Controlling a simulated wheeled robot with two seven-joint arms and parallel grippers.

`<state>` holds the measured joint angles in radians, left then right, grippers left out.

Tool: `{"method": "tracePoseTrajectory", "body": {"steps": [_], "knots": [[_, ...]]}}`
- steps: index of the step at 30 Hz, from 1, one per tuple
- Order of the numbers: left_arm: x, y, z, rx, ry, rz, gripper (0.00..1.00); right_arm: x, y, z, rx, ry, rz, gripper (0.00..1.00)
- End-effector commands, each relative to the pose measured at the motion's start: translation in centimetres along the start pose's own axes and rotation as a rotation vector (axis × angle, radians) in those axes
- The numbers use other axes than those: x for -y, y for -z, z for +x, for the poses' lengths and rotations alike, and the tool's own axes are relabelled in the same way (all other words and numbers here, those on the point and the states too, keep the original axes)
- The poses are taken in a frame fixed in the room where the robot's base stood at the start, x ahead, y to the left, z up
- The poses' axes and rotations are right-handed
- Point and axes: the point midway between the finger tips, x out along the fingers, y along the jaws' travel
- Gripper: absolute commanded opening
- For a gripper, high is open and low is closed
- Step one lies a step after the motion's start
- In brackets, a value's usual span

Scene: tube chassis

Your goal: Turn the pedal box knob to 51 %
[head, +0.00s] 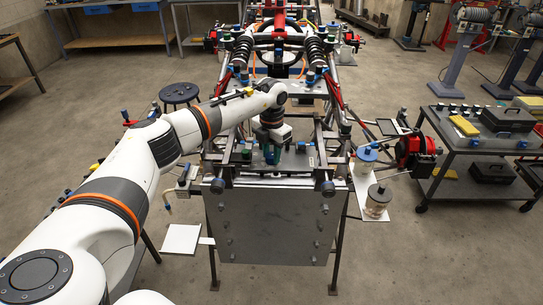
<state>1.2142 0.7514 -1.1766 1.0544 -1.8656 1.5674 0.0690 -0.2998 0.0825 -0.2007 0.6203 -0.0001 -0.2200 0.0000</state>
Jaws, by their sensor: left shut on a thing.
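The pedal box (298,161) sits at the near end of the tube chassis, behind the upright grey front plate (268,222). My left arm reaches in from the left, and its gripper (271,151) points down over the pedal box. The gripper is shut on what appears to be the pedal box knob, a small blue-green part between the fingertips. The knob is mostly hidden by the gripper, so its mark and setting cannot be read. My right gripper is not in view.
Chassis tubes and dark springs (318,52) rise behind the pedal box. A red hub (415,147) and a jar (377,203) stand out at the right. A dark cart (468,158) with boxes is farther right. A round stool (179,92) stands left of the chassis.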

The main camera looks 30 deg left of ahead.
Motion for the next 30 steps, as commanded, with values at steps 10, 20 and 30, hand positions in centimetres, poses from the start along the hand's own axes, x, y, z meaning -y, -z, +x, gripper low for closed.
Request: {"method": "tracePoseTrajectory", "body": {"steps": [10, 20, 30], "knots": [[0.1, 0.1, 0.0, -0.003, 0.001, 0.321, 0.09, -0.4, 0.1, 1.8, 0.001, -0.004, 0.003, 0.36], [0.0, 0.1, -0.1, -0.004, 0.002, 0.546, 0.09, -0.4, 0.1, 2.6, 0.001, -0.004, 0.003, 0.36], [0.0, 0.1, -0.2, -0.006, 0.002, 0.646, 0.09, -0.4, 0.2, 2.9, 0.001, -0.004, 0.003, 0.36]]}}
